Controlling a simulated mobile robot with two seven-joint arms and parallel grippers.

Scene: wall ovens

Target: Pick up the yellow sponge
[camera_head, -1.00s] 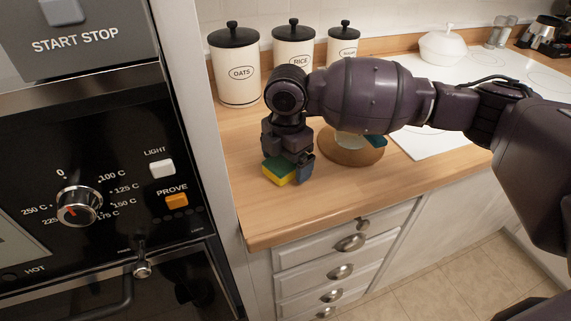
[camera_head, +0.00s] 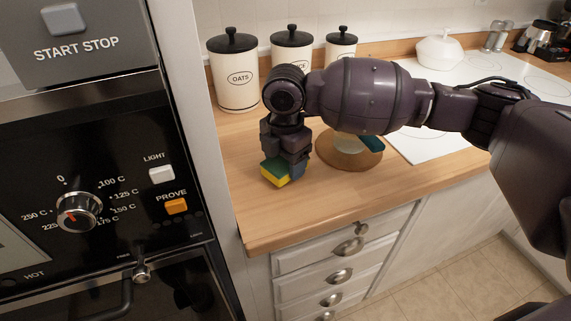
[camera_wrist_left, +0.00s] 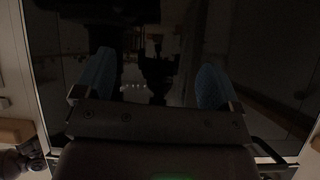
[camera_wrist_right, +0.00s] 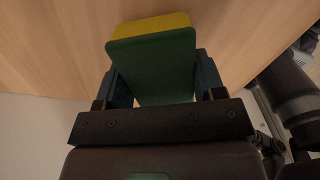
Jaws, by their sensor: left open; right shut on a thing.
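The yellow sponge (camera_head: 274,173) has a green scouring side. It is at the left end of the wooden counter in the head view, between the fingers of my right gripper (camera_head: 287,168). In the right wrist view the sponge (camera_wrist_right: 153,62) shows its green face, with yellow along the far edge. My right gripper (camera_wrist_right: 165,82) is shut on it, a blue finger pad on each side. Whether the sponge still touches the counter I cannot tell. My left gripper (camera_wrist_left: 155,90) is open and empty in front of a dark glossy surface; the head view does not show it.
A round wooden board (camera_head: 348,155) with a pale item lies right of the sponge, partly hidden by my right arm. Canisters, including the oats one (camera_head: 236,85), stand behind. The wall oven (camera_head: 100,190) fills the left. The counter's front strip (camera_head: 330,190) is clear.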

